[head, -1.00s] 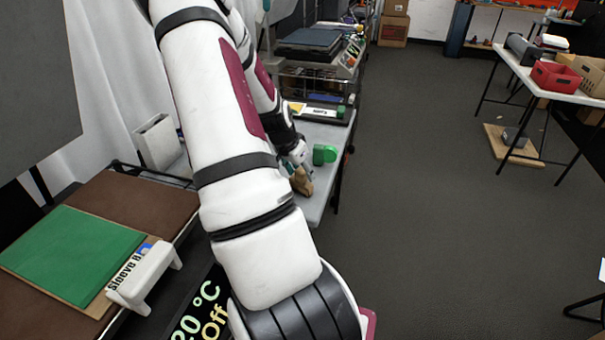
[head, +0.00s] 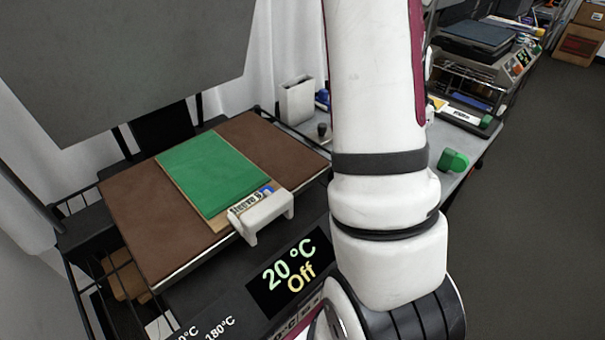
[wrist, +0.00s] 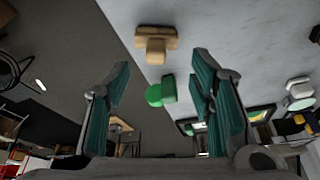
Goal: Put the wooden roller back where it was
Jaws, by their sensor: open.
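A tan wooden T-shaped piece (wrist: 156,42), which looks like the wooden roller, rests on the grey table (wrist: 235,35) near its edge in the wrist view. My gripper (wrist: 160,64) is open, with its teal-padded fingers spread wide and nothing between them. The wooden piece lies beyond the fingertips and apart from them, roughly in line with the gap. In the head view my arm hides both my gripper and the wooden piece.
A green roll-like object (head: 453,160) stands on the table near the wooden piece. A heat press with a green sheet (head: 212,172) on a brown platen (head: 130,222) and a white bracket (head: 264,214) is at left. A white holder (head: 297,100) stands behind. Open floor (head: 540,220) lies right.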

